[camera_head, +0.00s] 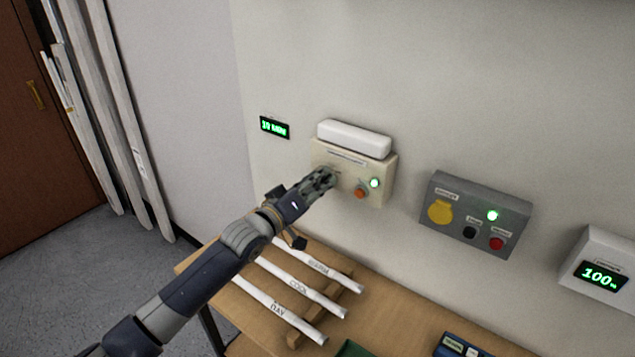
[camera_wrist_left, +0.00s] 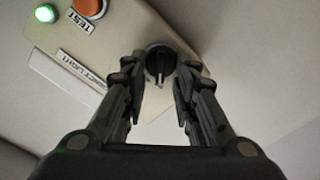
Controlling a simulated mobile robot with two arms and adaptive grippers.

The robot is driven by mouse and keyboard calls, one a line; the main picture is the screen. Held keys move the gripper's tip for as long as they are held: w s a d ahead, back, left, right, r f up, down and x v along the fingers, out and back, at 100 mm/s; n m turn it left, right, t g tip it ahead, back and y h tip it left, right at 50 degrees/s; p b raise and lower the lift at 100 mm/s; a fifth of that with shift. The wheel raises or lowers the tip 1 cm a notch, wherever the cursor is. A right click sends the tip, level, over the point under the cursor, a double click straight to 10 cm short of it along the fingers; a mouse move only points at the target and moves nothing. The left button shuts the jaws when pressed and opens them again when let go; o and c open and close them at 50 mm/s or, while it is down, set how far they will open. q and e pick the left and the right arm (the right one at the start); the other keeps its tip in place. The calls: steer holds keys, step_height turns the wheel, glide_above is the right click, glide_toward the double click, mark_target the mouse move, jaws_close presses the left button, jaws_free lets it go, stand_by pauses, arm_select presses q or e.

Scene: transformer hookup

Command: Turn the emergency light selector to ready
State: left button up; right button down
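The emergency light unit (camera_head: 384,186) is a beige box on the wall with a white lamp (camera_head: 354,138) on top, an orange test button (camera_head: 360,194) and a lit green light (camera_head: 374,183). Its black selector knob (camera_wrist_left: 160,62) shows in the left wrist view, between my fingertips; in the head view my gripper hides it. My left gripper (camera_head: 322,180) is at the left part of the box front. In the left wrist view its fingers (camera_wrist_left: 160,78) are apart, one on each side of the knob; I cannot tell whether they touch it. My right gripper is not in view.
A grey box (camera_head: 463,240) with a yellow cover, black and red buttons and a green light is right of the unit. A white box reading 100 (camera_head: 604,250) is farther right. Labelled white tubes (camera_head: 302,291) lie on the wooden table (camera_head: 385,325) below.

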arm_select(q)
steer(key=shift+m, duration=0.4)
steer(key=shift+s+d+r+m+b, duration=0.1)
steer(key=shift+d+m+b, duration=0.1)
steer(key=shift+m, duration=1.5)
steer(key=shift+s+d+m+b, duration=0.1)
steer(key=shift+m+b, duration=0.05)
steer(key=shift+m, duration=1.55)
steer(key=o, duration=0.9)
steer(key=v, duration=1.2)
